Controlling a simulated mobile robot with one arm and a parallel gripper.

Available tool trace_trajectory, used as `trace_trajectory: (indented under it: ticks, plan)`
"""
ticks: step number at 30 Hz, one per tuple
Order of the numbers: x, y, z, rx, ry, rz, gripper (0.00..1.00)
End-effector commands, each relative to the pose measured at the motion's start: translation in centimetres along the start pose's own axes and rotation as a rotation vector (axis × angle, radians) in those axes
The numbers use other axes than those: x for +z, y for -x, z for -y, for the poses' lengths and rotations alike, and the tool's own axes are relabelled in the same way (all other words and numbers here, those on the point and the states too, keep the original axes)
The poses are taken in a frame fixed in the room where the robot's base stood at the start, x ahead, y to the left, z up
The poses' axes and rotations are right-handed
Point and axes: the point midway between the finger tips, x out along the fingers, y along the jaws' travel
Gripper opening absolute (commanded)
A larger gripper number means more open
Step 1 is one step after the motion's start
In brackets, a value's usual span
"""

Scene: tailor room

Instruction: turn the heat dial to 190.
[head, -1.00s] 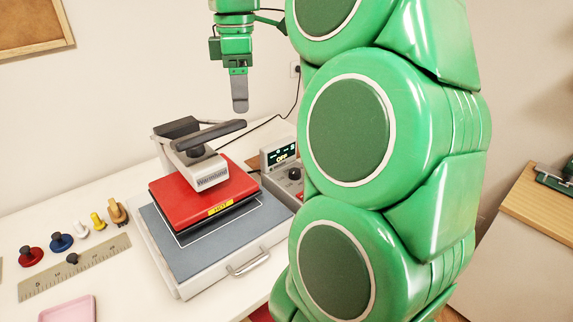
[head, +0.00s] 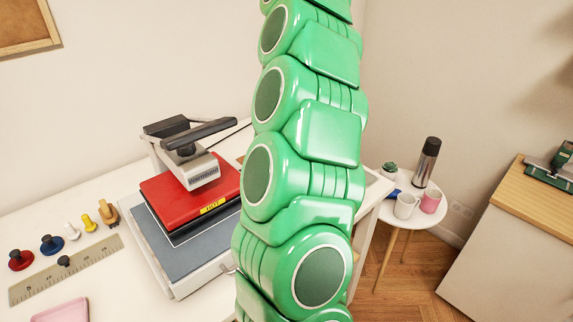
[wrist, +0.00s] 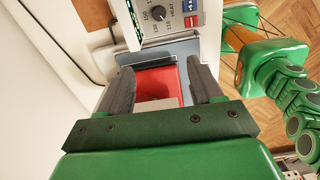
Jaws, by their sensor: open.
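The heat dial (wrist: 158,13) is a dark round knob on a pale control panel at the top of the wrist view. Numbers and the word HEAT are printed around it, upside down and partly cut off. My gripper (wrist: 160,72) is open, its two dark fingers apart, and lies below the panel in the picture. Nothing is between the fingertips except the red and grey press seen behind them. The dial is not between the fingers. The red heat press (head: 190,195) stands on the white table in the head view, where my arm hides the control box and my gripper is not visible.
Several stamps and knobs, including a blue one (head: 52,245), sit by a ruler (head: 65,270) at the left. A pink tray (head: 62,312) lies in front. A round side table (head: 432,212) with a flask (head: 427,162) and cups stands at the right.

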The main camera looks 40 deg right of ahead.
Motion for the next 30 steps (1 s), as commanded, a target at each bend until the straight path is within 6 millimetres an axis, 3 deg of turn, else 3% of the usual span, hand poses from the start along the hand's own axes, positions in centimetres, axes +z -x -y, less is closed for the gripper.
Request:
trace_trajectory:
  ticks: [8,23,30]
  plan:
    - [1.6,-0.7,-0.1,-0.005,0.030,0.005,0.65]
    - [1.6,-3.3,0.0,-0.003,0.032,0.003,0.65]
    - [1.6,-6.7,0.0,-0.006,0.033,0.003,0.65]
